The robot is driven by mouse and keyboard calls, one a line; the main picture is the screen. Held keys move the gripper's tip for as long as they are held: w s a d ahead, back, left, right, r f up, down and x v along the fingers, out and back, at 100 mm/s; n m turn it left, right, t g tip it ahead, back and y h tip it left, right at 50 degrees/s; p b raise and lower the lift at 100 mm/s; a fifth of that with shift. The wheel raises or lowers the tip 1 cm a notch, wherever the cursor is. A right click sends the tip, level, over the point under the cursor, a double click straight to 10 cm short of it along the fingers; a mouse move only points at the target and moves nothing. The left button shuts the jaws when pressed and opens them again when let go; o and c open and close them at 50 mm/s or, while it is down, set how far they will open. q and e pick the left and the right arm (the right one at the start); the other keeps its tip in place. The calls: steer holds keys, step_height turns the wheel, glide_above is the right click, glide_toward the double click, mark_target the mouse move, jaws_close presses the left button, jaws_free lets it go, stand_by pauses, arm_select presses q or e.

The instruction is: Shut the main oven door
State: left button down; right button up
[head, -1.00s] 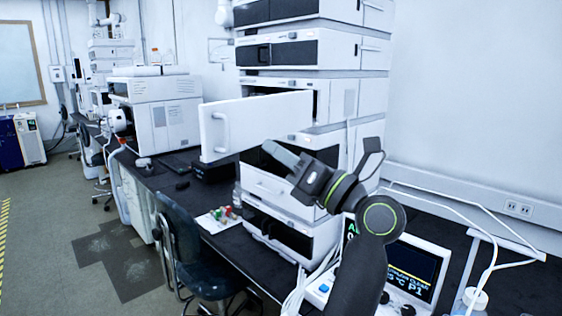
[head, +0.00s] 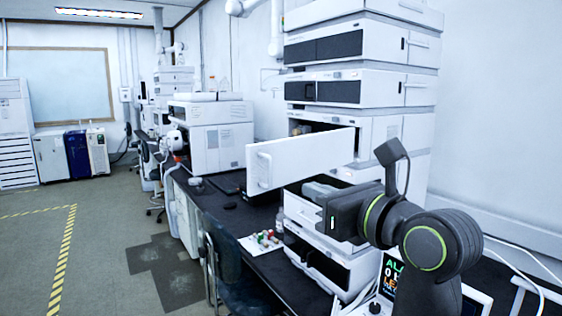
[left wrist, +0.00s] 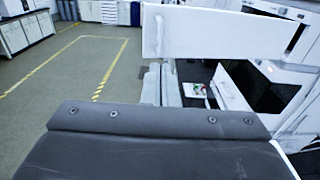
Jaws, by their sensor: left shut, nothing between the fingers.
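The main oven door (head: 300,160) is a white panel with a vertical handle on its outer face. It stands swung open from a bay in the instrument stack (head: 385,128), pointing left toward the aisle. In the left wrist view the door (left wrist: 215,38) spans the top, with its handle near the left end. In the wrist view, my dark gripper body hides the lower part. My right gripper is not in view.
A black bench (head: 222,208) runs along the wall, with small coloured-cap vials (head: 266,238) on it. A dark chair (head: 228,265) stands at the bench front. Another white instrument (head: 215,140) stands further back. The grey floor at left is open.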

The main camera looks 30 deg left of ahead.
mark_target(271, 173)
arm_select(q)
steer(key=p+x, duration=0.5)
steer(key=x, duration=0.5)
steer(key=shift+p, duration=0.4)
steer(key=shift+w+a+f, duration=0.1)
steer(key=shift+w+a, duration=0.15)
steer(key=shift+a, duration=0.15)
